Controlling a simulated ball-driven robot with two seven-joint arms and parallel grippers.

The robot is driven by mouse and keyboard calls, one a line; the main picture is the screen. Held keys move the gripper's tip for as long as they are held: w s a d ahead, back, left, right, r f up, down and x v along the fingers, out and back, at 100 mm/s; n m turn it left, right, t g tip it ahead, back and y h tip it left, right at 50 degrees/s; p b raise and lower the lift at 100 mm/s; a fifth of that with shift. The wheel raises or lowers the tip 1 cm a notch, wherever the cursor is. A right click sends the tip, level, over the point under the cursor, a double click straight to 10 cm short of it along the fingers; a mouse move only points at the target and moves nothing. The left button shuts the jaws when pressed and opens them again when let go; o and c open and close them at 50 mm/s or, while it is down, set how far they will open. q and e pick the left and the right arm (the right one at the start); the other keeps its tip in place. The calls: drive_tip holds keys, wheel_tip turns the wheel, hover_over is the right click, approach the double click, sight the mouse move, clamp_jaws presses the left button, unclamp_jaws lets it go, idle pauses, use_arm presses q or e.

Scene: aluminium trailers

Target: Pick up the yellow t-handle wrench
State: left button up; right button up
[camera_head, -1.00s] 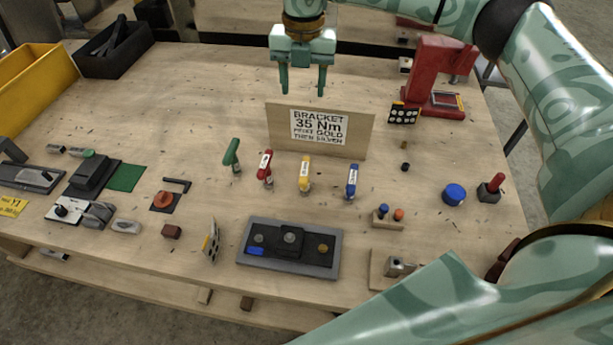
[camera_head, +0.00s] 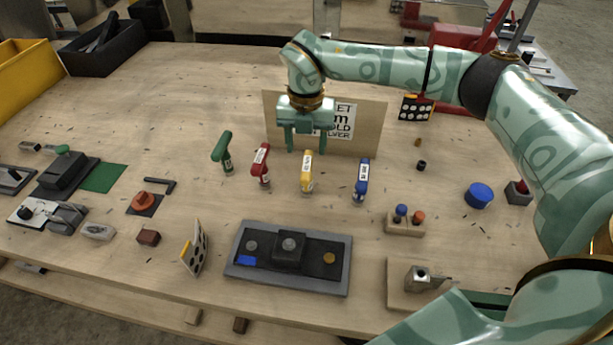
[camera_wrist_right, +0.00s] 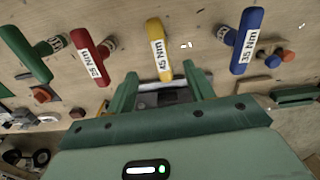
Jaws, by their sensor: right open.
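The yellow t-handle wrench (camera_head: 307,172) stands upright on the wooden table, between a red wrench (camera_head: 261,166) and a blue wrench (camera_head: 362,182). A green wrench (camera_head: 223,152) stands at the left of the row. My right gripper (camera_head: 306,145) is open and empty, above and just behind the yellow wrench. In the right wrist view, the yellow wrench (camera_wrist_right: 159,48) shows with a white label beyond the open fingers (camera_wrist_right: 160,82), apart from them. My left gripper is not in view.
A sign board (camera_head: 368,125) stands behind the wrenches, close behind my right gripper. A grey tray (camera_head: 340,275) with a dark block lies in front. A small block with blue and orange pegs (camera_head: 405,229) is at the right.

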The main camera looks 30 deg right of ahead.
sight(307, 163)
wheel_tip(307, 163, down, 8)
drive_tip(key=shift+w+d+f+b, duration=0.1)
drive_tip(key=shift+d+f+b, duration=0.05)
drive_tip(key=shift+b, duration=0.45)
clamp_jaws()
